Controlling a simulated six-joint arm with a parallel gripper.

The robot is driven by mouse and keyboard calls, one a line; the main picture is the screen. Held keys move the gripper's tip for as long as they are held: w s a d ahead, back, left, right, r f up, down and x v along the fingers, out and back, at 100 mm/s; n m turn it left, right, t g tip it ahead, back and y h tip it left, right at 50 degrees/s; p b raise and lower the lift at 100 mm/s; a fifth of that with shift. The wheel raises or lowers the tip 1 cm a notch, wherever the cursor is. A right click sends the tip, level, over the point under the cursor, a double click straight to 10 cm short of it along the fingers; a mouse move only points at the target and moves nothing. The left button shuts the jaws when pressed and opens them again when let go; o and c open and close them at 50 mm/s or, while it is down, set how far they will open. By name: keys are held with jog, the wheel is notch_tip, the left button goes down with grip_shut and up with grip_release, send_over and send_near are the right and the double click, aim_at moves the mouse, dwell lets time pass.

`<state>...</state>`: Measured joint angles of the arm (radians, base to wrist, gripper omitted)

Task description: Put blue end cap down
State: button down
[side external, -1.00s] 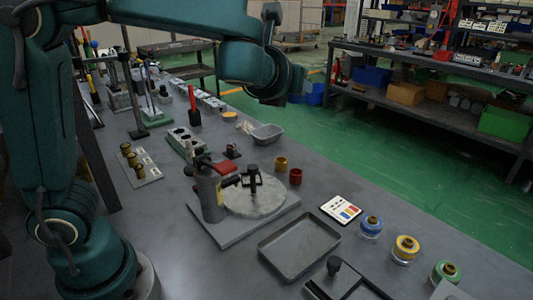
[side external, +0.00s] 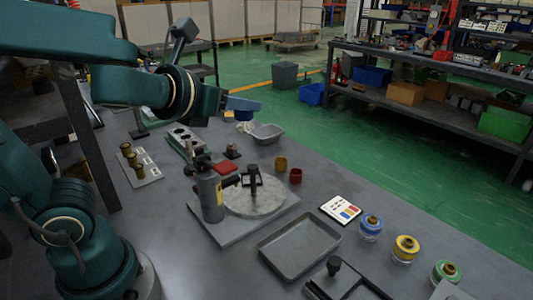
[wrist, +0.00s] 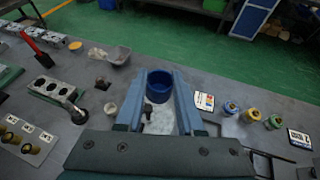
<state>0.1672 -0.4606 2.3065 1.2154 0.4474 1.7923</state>
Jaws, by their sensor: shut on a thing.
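The blue end cap (wrist: 159,87) is a short round cup between the two blue fingers of my gripper (wrist: 159,76) in the wrist view. My gripper is shut on it. In the side view my gripper (side external: 243,104) is raised above the far part of the bench, and a small part of the blue cap (side external: 243,116) shows below the fingers. A yellow end cap (side external: 281,163) and a red end cap (side external: 296,176) stand on the bench beside a round plate (side external: 254,198) on a stand.
A grey bin (side external: 266,134) is on the bench below and right of my gripper. An empty grey tray (side external: 299,246) lies nearer the front. A colour card (side external: 341,209) and blue, yellow and green-topped jars (side external: 371,227) line the right.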

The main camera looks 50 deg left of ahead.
jog(key=shift+s+a+f+h, duration=0.1)
jog(key=shift+a+f+h, duration=0.3)
jog(key=shift+f, duration=0.2)
jog(key=shift+d+f+m+h, duration=0.2)
jog(key=shift+f+m+h, duration=0.1)
jog(key=shift+m, duration=0.2)
jog(key=w+d+m+h, duration=0.2)
jog(key=w+m+h, duration=0.2)
jog(key=w+h, duration=0.1)
jog(key=m+g+h, duration=0.3)
jog(key=m+h, duration=0.4)
send_over(247, 179)
notch_tip(247, 179, down, 9)
notch_tip(247, 179, down, 10)
jog(key=shift+d, duration=0.1)
jog(key=shift+f, duration=0.15)
